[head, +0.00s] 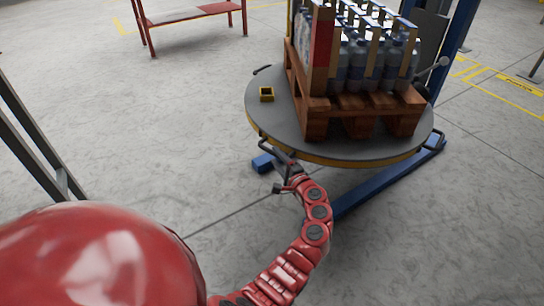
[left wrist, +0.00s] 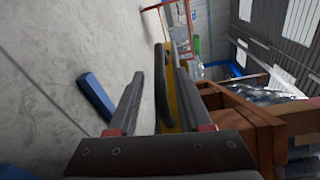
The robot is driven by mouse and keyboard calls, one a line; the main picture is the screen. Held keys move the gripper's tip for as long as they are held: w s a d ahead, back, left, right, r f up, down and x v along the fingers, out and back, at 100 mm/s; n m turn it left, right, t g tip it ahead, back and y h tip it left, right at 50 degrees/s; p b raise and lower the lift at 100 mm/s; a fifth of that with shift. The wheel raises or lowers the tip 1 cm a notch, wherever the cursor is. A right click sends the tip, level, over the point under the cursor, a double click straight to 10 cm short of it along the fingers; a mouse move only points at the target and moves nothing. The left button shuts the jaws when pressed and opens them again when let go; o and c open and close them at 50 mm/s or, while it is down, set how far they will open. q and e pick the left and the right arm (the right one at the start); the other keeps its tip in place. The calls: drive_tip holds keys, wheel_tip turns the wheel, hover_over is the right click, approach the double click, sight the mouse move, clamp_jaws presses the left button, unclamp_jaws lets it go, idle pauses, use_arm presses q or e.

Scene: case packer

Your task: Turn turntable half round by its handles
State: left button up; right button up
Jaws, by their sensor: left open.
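The turntable (head: 262,112) is a round grey disc with a yellow edge. It carries a wooden pallet (head: 316,125) loaded with bottles. A dark handle (head: 268,146) sticks out from its front left rim, and another handle (head: 262,69) shows at the back left. My left gripper (head: 286,172) is open at the front left handle. In the left wrist view, that handle (left wrist: 161,95) lies between the two open fingers, beside the yellow rim (left wrist: 173,108). I cannot tell whether the fingers touch it. My right gripper is not in view.
Blue base legs (head: 388,182) reach out under the turntable, and a blue post (head: 458,45) stands behind it. A red-framed table (head: 190,15) stands at the back left. Grey floor is clear left of the turntable. A dark metal frame (head: 38,150) stands at the left edge.

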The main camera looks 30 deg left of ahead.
sight(272, 152)
use_arm(q)
drive_tip(key=shift+b+x, duration=0.35)
drive_tip(key=shift+x, duration=1.5)
drive_tip(key=shift+f, duration=0.1)
clamp_jaws()
